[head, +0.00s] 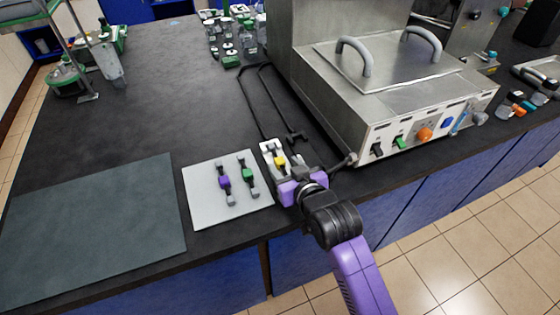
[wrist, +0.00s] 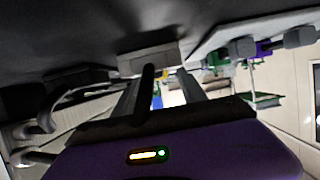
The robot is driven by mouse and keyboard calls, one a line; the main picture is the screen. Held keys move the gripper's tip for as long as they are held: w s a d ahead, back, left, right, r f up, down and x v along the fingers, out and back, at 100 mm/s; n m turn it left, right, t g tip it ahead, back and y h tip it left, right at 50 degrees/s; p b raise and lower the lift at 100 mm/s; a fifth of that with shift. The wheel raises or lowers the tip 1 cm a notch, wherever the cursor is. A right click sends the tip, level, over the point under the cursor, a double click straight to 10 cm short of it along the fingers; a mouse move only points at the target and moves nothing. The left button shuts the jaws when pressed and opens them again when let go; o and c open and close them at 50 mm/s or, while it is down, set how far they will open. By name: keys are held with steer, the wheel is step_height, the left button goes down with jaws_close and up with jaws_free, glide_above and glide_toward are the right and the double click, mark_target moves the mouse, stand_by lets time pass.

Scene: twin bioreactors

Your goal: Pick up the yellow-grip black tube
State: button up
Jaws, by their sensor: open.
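The yellow-grip black tube (head: 280,160) is at the right of the white board in the head view, with its yellow band showing and its near end hidden by my gripper. My gripper (head: 285,172) is low at the counter's front edge, beside or around this tube. In the wrist view my two grey fingers (wrist: 160,92) are spread apart, and a small yellow patch shows near their tips. A dark bar stands close to the left finger; I cannot tell whether it is the tube. Contact with the tube cannot be seen.
The white board (head: 205,213) holds a purple-grip tube (head: 225,182) and a green-grip tube (head: 248,174). A steel bath (head: 385,105) with a handled lid stands close on the right. A black wire frame (head: 252,100) lies behind my gripper. A dark mat (head: 90,235) leaves free room at left.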

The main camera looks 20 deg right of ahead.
mark_target(281, 165)
steer(key=shift+x, duration=1.15)
jaws_close()
steer(key=shift+r, duration=0.15)
step_height(281, 165, up, 19)
steer(key=shift+r, duration=0.25)
